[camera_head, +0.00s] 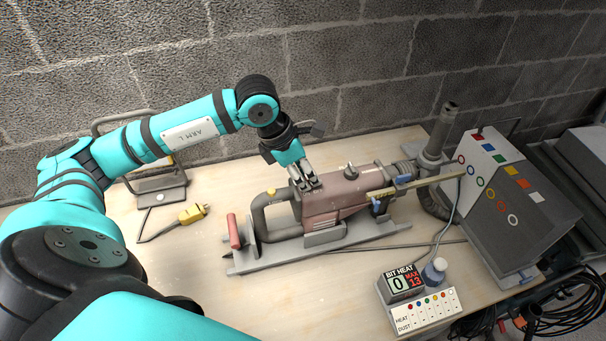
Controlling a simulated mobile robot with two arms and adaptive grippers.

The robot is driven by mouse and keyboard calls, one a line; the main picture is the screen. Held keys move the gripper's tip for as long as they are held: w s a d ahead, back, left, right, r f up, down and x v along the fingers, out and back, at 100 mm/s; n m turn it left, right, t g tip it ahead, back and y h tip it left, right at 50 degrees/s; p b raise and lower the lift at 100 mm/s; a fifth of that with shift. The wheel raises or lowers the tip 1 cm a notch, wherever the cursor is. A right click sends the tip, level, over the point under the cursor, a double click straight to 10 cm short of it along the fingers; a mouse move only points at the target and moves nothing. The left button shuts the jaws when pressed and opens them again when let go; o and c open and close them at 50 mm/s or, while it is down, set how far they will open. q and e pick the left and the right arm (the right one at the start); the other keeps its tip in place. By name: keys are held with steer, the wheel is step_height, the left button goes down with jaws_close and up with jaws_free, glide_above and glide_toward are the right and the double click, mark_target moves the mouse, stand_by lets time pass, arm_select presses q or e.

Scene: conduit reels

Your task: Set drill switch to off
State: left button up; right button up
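The drill (335,197) is a dull red-brown body with a grey loop handle (262,215), lying on a grey base plate (310,247) in the middle of the bench. My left gripper (308,184) points down at the rear top of the drill body, at or just above its surface. Its fingers look close together, but whether they are shut is unclear. A small dark knob (350,171) stands on top of the drill, right of the fingers. I cannot tell which part is the switch or how it is set; the fingers may cover it. My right gripper is out of view.
A grey control box (521,215) with coloured squares and rings stands at the right. A yellow plug (192,213) lies at the left.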

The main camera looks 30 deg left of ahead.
arm_select(q)
steer(key=o, duration=0.4)
steer(key=shift+c, duration=0.2)
steer(key=v, duration=1.2)
steer(key=shift+d, duration=0.1)
